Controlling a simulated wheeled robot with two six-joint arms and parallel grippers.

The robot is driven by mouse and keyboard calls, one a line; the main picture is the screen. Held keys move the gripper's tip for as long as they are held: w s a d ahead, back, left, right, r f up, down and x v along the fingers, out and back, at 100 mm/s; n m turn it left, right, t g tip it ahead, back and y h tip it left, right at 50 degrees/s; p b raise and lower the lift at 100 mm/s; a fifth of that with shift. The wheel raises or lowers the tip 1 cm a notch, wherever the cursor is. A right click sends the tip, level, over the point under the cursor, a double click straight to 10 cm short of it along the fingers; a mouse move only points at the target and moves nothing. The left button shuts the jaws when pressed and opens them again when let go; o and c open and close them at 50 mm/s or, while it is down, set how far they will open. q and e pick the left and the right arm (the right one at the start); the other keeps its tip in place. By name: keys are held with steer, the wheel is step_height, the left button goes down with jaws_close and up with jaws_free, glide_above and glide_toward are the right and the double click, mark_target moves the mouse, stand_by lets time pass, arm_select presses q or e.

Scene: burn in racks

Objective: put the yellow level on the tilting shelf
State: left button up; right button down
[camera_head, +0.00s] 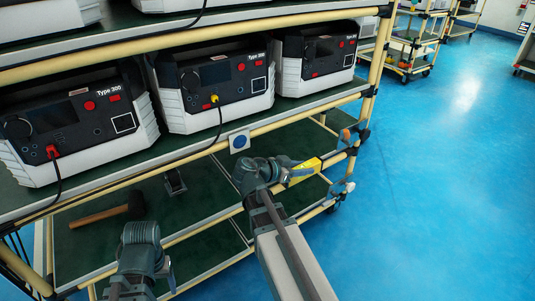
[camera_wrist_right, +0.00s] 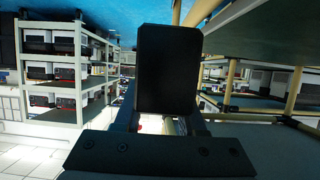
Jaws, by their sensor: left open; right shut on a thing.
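The yellow level (camera_head: 306,168) is held in my right gripper (camera_head: 290,172), in front of the rack's right end. It is in the air by the yellow rails, near the edge of the green lower shelf (camera_head: 205,190); I cannot tell if they touch. I cannot tell for certain that this is the tilting shelf. In the right wrist view a dark rectangular block (camera_wrist_right: 168,70) stands between the fingers, too shaded to show yellow. My left gripper (camera_head: 142,285) is low in front of the rack, empty, its fingertips hard to make out.
A hammer (camera_head: 110,213) and a small dark item (camera_head: 175,182) lie on the lower shelf. Several Type 300 units (camera_head: 215,88) with cables stand on the shelf above. A blue-dot sign (camera_head: 239,141) hangs at its edge. Blue floor (camera_head: 440,190) is free on the right.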

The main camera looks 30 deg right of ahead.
steer(key=w, duration=0.6)
steer(key=w+a, duration=0.1)
steer(key=w, duration=1.1)
steer(key=shift+a, duration=0.2)
step_height(320, 180, down, 4)
steer(key=b, duration=0.3)
steer(key=shift+r+b, duration=0.1)
steer(key=shift+b, duration=0.3)
steer(key=shift+r, duration=0.15)
steer(key=shift+c, duration=2.4)
jaws_free()
steer(key=shift+a+r+p, duration=0.15)
steer(key=shift+a+p, duration=0.1)
steer(key=shift+p, duration=0.1)
steer(key=p+v, duration=0.4)
steer(key=v, duration=0.6)
steer(key=shift+a, duration=0.15)
steer(key=shift+s+a+r, duration=0.15)
steer(key=shift+a+r, duration=0.05)
steer(key=shift+a, duration=0.35)
